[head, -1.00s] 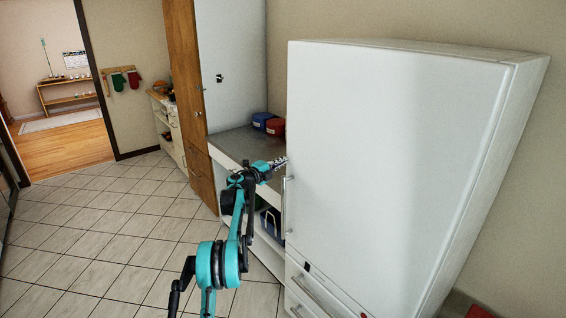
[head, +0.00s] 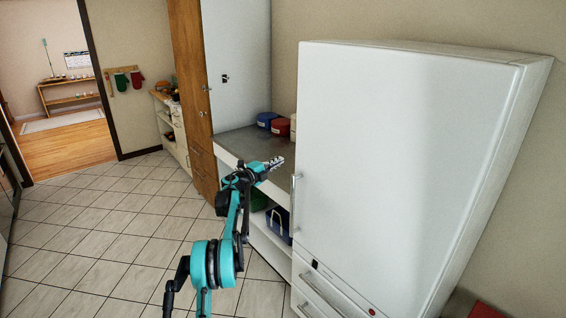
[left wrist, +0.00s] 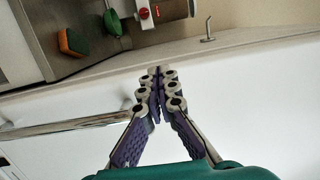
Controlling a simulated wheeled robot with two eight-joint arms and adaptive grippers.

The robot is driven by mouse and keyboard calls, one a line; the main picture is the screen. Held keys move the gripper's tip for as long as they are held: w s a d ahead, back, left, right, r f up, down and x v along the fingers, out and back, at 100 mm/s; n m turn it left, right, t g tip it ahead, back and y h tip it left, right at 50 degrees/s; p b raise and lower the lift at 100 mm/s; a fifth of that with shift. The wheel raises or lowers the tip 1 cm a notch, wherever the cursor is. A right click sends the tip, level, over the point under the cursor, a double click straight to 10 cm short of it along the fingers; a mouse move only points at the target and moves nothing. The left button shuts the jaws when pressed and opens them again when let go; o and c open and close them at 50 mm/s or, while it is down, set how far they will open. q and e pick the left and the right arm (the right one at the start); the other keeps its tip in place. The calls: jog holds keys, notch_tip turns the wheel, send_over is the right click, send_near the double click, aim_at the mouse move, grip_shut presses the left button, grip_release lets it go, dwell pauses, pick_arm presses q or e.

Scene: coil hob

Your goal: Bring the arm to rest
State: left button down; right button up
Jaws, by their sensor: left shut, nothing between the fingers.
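My left arm comes up from the bottom of the head view. Its left gripper (head: 274,163) is shut and empty, in front of the counter and a little left of the white fridge's upper handle. In the left wrist view the purple-padded fingers (left wrist: 158,75) meet at their tips with nothing between them. A long metal bar handle (left wrist: 65,128) lies to their left in that view, apart from the fingers. My right gripper does not show.
The white fridge (head: 400,150) stands close on the right. The counter (head: 238,143) holds blue and red containers (head: 280,126), with a blue bag (head: 278,224) on the shelf below. A tall wooden cabinet (head: 188,70) stands behind. Tiled floor (head: 90,240) on the left is clear.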

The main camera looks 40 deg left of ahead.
pick_arm(q)
jog(key=s+a+p, duration=0.1)
jog(key=s+a, duration=0.2)
jog(key=a, duration=0.3)
jog(key=shift+s+a+f, duration=0.15)
jog(key=shift+a+f, duration=0.15)
jog(key=shift+a, duration=0.05)
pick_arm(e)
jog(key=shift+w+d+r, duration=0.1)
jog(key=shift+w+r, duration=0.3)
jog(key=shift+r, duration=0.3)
